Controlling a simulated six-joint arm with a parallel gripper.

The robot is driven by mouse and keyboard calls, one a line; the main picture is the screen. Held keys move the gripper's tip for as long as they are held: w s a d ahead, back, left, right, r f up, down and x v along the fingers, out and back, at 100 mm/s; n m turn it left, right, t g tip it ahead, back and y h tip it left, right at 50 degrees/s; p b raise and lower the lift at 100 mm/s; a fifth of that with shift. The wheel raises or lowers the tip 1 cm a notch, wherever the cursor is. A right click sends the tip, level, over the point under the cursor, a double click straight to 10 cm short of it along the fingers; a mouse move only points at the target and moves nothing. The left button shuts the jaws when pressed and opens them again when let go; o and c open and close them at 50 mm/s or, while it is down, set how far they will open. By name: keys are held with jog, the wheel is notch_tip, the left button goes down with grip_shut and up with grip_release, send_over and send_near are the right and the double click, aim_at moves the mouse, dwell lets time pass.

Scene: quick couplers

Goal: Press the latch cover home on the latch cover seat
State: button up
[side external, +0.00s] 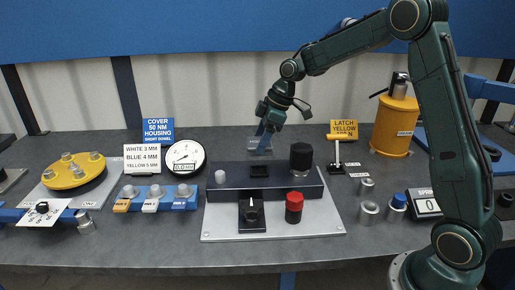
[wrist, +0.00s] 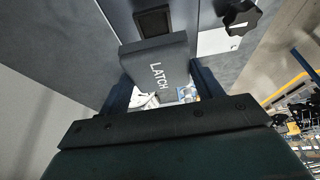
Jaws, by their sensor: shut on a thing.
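The latch cover (wrist: 158,72) is a dark grey block with "LATCH" in white letters. My gripper (side external: 264,130) is shut on it, with one finger on each side in the wrist view. In the side view the cover (side external: 258,145) is small and partly hidden at the fingertips, above and behind the dark housing (side external: 232,190). A square black recess, which looks like the latch cover seat (side external: 259,170), is in the housing's top. It also shows in the wrist view (wrist: 154,20), beyond the cover's far edge. Cover and recess appear apart.
A tall black knob (side external: 301,156) and a white peg (side external: 220,177) flank the recess.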

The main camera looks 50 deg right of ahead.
jog(key=shift+f, duration=0.15)
send_over(257, 170)
jog(key=d, duration=0.1)
jog(key=shift+s+f, duration=0.2)
jog(key=shift+f, duration=1.2)
jog(key=shift+s+f, duration=0.2)
jog(key=shift+f, duration=1.15)
jog(key=shift+f, duration=1.2)
jog(key=o, duration=0.9)
jog(key=shift+r, duration=0.1)
jog(key=v, duration=1.3)
jog(key=shift+s+d+r, duration=0.1)
jog(key=shift+r, duration=0.2)
